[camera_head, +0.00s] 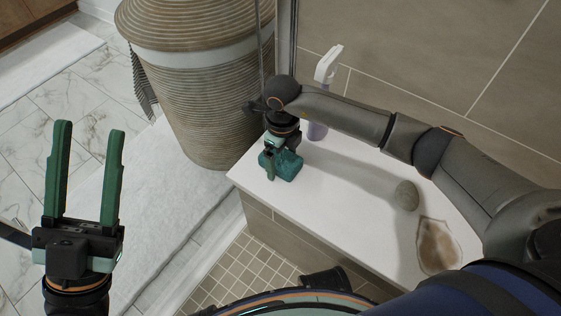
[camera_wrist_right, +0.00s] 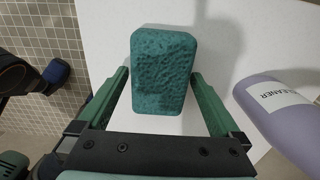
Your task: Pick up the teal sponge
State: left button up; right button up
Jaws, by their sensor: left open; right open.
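The teal sponge (camera_head: 288,167) lies on the left end of the white ledge in the head view. In the right wrist view the sponge (camera_wrist_right: 164,72) is a rounded teal block between the two green fingers. My right gripper (camera_head: 270,170) points down at the sponge, with its jaws open; in the right wrist view the gripper (camera_wrist_right: 158,85) has a finger on each side, with small gaps to the sponge. My left gripper (camera_head: 90,130) is open and empty, raised over the floor at the left.
A spray bottle (camera_head: 318,128) with a white head and purple body stands behind the sponge; it shows close to the right finger in the wrist view (camera_wrist_right: 285,115). A wicker basket (camera_head: 205,100) stands beyond.

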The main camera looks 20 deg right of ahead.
jog(key=shift+c, duration=0.2)
jog(key=c, duration=1.1)
jog(key=shift+r, duration=0.1)
